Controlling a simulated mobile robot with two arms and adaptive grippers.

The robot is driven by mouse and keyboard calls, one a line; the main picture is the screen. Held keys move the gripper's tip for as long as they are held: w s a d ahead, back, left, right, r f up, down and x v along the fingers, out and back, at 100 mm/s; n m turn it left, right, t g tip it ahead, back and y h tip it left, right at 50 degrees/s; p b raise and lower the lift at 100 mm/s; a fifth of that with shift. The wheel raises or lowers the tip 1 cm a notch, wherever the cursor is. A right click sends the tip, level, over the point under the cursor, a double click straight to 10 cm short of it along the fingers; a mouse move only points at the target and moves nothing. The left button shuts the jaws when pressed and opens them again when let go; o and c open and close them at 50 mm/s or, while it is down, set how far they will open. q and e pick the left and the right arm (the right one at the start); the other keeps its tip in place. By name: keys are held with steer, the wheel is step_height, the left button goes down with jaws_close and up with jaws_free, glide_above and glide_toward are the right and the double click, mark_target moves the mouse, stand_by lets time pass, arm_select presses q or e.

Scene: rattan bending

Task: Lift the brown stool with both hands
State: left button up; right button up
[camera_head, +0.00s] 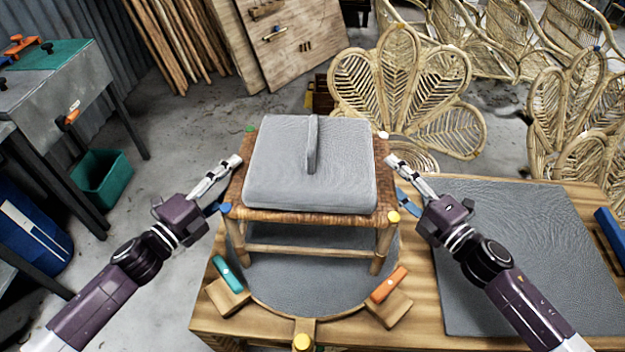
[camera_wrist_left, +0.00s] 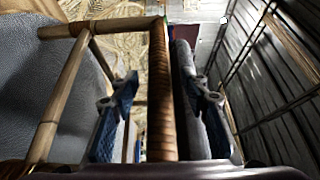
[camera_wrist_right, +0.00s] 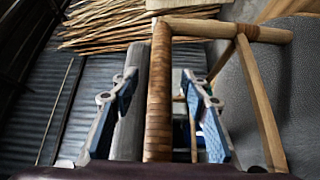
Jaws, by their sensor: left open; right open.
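The brown stool (camera_head: 310,217), with a woven seat edge and wooden legs, stands upright on a round grey mat on the wooden table. A grey cushion (camera_head: 275,180) with a raised strip lies on its seat. My left gripper (camera_head: 230,184) is open at the stool's left side; in the left wrist view its blue-padded fingers lie either side of the woven side rail (camera_wrist_left: 160,95). My right gripper (camera_head: 397,180) is open at the right side, its fingers likewise either side of the rail (camera_wrist_right: 158,95) in the right wrist view. Whether the pads touch the stool cannot be told.
The table (camera_head: 430,315) carries a teal-handled clamp block (camera_head: 228,275), an orange-handled one (camera_head: 390,285) and a dark grey mat (camera_head: 530,260) on the right. Rattan chairs (camera_head: 405,90) stand behind. A grey workbench (camera_head: 60,95) and green bin (camera_head: 103,180) are at left.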

arm_select(q)
steer(key=shift+x, duration=0.9)
arm_select(e)
steer(key=shift+x, duration=0.85)
arm_select(q)
steer(key=shift+c, duration=0.6)
arm_select(e)
steer(key=shift+c, duration=0.6)
arm_select(q)
jaws_close()
arm_select(e)
jaws_close()
arm_select(q)
steer(key=shift+r, duration=0.3)
arm_select(e)
steer(key=shift+w+r, duration=0.1)
steer(key=shift+r, duration=0.15)
